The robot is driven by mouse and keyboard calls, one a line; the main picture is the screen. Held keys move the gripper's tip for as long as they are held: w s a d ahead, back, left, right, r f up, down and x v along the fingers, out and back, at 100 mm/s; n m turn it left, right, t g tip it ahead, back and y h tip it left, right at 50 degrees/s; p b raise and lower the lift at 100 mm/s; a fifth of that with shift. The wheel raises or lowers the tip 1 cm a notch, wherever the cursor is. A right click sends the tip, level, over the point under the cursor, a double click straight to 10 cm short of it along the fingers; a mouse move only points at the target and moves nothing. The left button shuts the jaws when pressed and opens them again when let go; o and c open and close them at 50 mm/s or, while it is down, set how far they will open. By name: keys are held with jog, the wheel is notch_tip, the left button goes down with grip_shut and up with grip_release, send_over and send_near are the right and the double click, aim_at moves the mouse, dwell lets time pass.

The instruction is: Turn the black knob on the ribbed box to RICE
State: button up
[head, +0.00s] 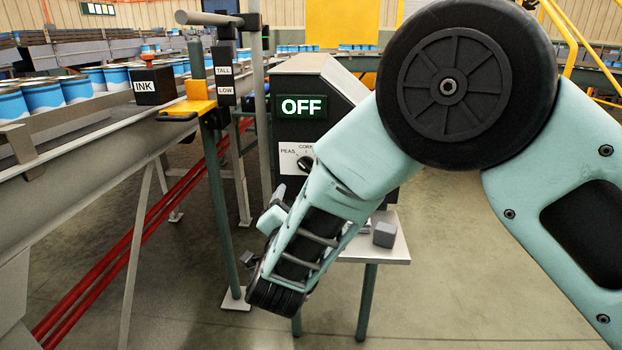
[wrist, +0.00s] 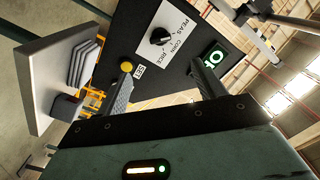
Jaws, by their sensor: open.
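The black knob (wrist: 160,36) sits on a white label plate on the dark box (wrist: 125,25). In the wrist view the plate reads PEAS, CORN and RICE; I cannot tell which word the knob points at. In the head view the knob (head: 305,163) shows beside my arm, which hides part of the plate. The box (head: 337,80) has a lit display (head: 303,106) reading OFF. My gripper (wrist: 163,84) is open and empty, its fingers apart, facing the panel. The knob lies ahead between the finger directions, not touched. In the head view my gripper (head: 263,228) is below the knob.
A yellow button (wrist: 126,66) marked SET is near one finger. A pale shelf (head: 398,248) holds a grey block (head: 384,234). A conveyor (head: 90,130) with blue-banded cans runs at left. A post with TALL and LOW labels (head: 224,78) stands left of the box.

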aim_at(305, 169)
jog(key=w, duration=1.7)
jog(key=shift+w+d+b, duration=0.15)
jog(key=shift+d+b, duration=0.2)
jog(key=shift+d, duration=0.05)
jog(key=c, duration=1)
